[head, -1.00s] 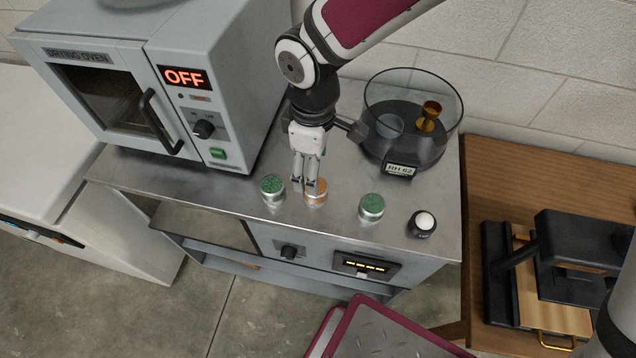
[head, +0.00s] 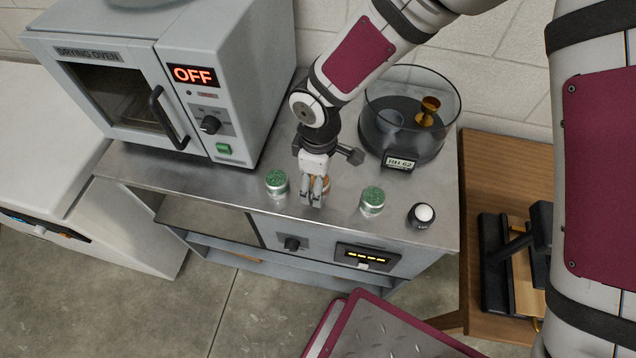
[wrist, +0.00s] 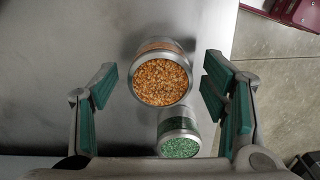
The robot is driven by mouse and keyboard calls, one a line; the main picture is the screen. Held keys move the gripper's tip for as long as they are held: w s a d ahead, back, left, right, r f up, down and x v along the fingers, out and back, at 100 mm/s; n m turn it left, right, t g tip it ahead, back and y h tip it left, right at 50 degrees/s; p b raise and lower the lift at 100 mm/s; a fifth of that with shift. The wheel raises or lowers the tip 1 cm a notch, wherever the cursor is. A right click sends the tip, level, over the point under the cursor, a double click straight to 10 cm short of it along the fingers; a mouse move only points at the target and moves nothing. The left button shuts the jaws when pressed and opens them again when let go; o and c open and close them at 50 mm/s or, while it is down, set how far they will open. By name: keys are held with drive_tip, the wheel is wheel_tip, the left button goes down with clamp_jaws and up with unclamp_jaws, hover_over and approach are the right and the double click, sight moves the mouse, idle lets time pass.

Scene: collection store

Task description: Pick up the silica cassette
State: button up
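Three small round metal cassettes with granular tops stand on the steel bench top. One has a green top (head: 277,183) on the left, one a green top (head: 372,200) on the right. The orange-topped cassette (head: 320,183) between them is mostly hidden behind my gripper (head: 314,192). In the wrist view, my gripper (wrist: 158,78) is open, its green-padded fingers either side of the orange cassette (wrist: 160,82) with gaps on both sides. It touches neither pad. A green-topped cassette (wrist: 179,146) shows close by, lower in that view; I cannot tell which one.
A drying oven (head: 160,80) reading OFF stands at the left. A clear round chamber (head: 405,130) with a gold cup (head: 429,110) is behind right. A small black, white-topped knob (head: 421,215) is near the bench's front right edge. A wooden table (head: 505,170) adjoins on the right.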

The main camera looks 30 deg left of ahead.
drive_tip(key=c, duration=1.2)
drive_tip(key=shift+o, duration=0.2)
drive_tip(key=shift+r, duration=0.1)
